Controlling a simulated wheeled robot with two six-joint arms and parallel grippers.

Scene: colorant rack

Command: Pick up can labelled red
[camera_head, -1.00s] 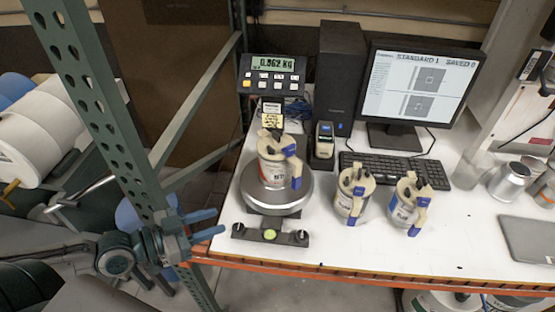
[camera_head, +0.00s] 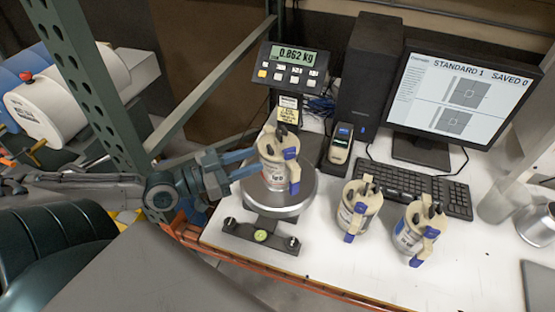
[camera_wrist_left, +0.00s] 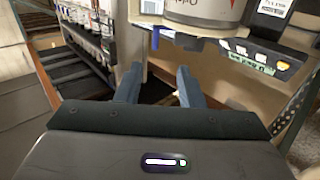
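A cream can (camera_head: 270,172) with a blue-and-cream handle stands upright on the round scale plate (camera_head: 300,203). Its label is too small to read; a patch of red shows on the can in the left wrist view (camera_wrist_left: 205,10). My left gripper (camera_head: 260,158) comes from the left with its two fingertips close beside the can. In the left wrist view the fingers (camera_wrist_left: 157,75) are apart with nothing between them, and the can is at the top edge, partly cut off. I cannot tell whether a finger touches it. My right gripper is not in view.
Two similar cans (camera_head: 357,208) and (camera_head: 413,235) stand right of the scale on the white table (camera_head: 330,260). The scale display (camera_head: 293,64), a small handheld device (camera_head: 341,143) and a keyboard (camera_head: 420,187) are behind. A green rack post (camera_head: 85,80) is at left.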

